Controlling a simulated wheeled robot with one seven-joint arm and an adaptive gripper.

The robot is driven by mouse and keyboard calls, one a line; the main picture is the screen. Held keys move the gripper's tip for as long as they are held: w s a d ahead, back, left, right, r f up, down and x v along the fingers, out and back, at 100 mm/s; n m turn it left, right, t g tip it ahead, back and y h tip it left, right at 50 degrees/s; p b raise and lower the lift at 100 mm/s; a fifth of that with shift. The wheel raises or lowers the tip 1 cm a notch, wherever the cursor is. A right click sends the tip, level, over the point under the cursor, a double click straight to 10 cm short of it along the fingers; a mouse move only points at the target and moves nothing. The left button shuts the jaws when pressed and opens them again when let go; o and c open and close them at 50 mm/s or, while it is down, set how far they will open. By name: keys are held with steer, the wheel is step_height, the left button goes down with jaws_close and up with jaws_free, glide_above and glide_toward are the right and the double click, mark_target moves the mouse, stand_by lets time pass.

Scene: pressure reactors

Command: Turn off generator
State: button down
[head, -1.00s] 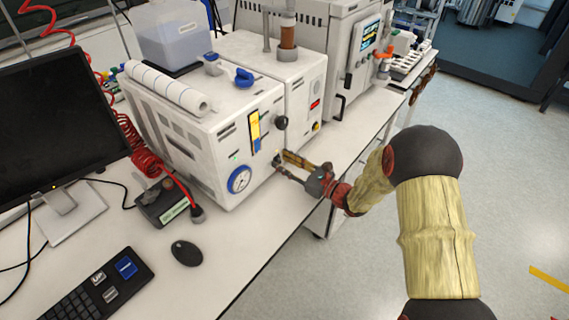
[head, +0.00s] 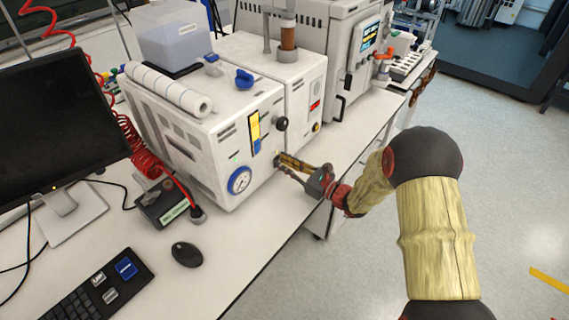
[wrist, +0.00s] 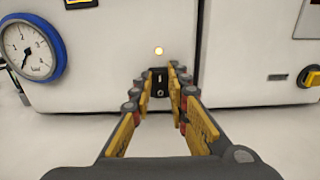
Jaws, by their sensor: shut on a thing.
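The generator is the white box unit (head: 218,136) on the bench, with a blue-rimmed gauge (head: 239,180) low on its front. In the wrist view its front panel (wrist: 125,50) shows the gauge (wrist: 32,47) at the left and a small lit yellow light (wrist: 158,51). Just below the light is a small black switch (wrist: 160,77). My gripper (wrist: 161,91) is shut on the switch, with a fingertip on each side of it. In the head view my gripper (head: 279,161) reaches the panel's lower right corner, and the switch is hidden there.
A second white unit (head: 304,100) adjoins on the right, with a yellow knob (wrist: 309,76) low on its front. A mouse (head: 187,254), keyboard (head: 90,295) and monitor (head: 60,130) are on the left. The bench top (head: 240,245) before the generator is mostly clear.

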steer(key=shift+f+b, duration=0.3)
steer(key=shift+b, duration=0.35)
steer(key=shift+t+y+b, duration=0.4)
steer(key=shift+y, duration=0.1)
steer(key=shift+r, duration=0.1)
steer(key=c, duration=1.8)
jaws_free()
steer(key=shift+o, duration=0.4)
steer(key=shift+d, duration=0.1)
steer(key=v, duration=1.2)
